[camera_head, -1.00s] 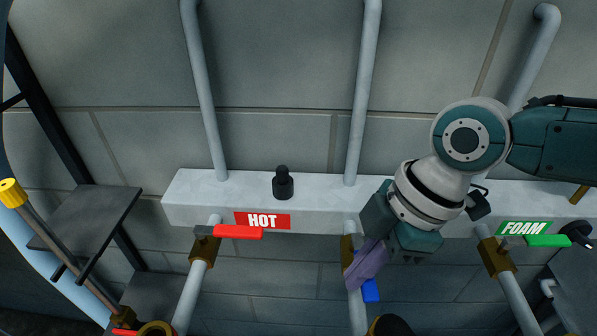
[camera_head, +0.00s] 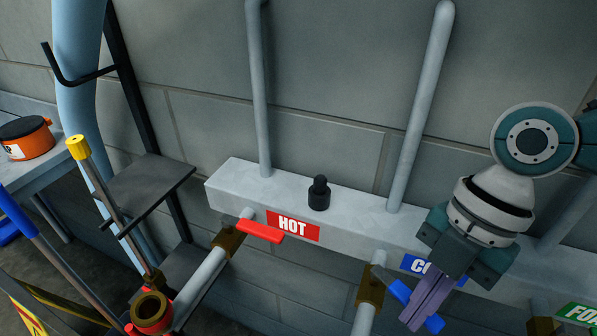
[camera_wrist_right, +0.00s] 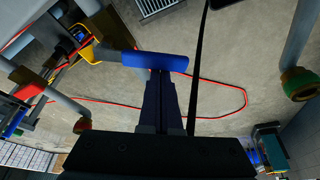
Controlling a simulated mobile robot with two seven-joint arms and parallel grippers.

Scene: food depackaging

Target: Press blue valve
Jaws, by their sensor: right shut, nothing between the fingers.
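The blue valve handle (camera_head: 401,291) sits beside a brass valve body (camera_head: 370,286) on a pipe below the partly covered blue label (camera_head: 418,265). It slants down to the right, its middle hidden behind my purple fingers. My right gripper (camera_head: 411,324) is shut and empty, with its fingers pointing down across the handle. In the right wrist view, the blue handle (camera_wrist_right: 155,61) lies crosswise just beyond the shut fingertips (camera_wrist_right: 161,74). I cannot tell whether they touch. My left gripper is not in view.
A red handle (camera_head: 261,232) under the HOT sign (camera_head: 293,226) is to the left. A black knob (camera_head: 319,193) stands on the white manifold (camera_head: 240,184). The green FOAM sign (camera_head: 580,313) is at lower right. A dark shelf (camera_head: 150,183) stands left.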

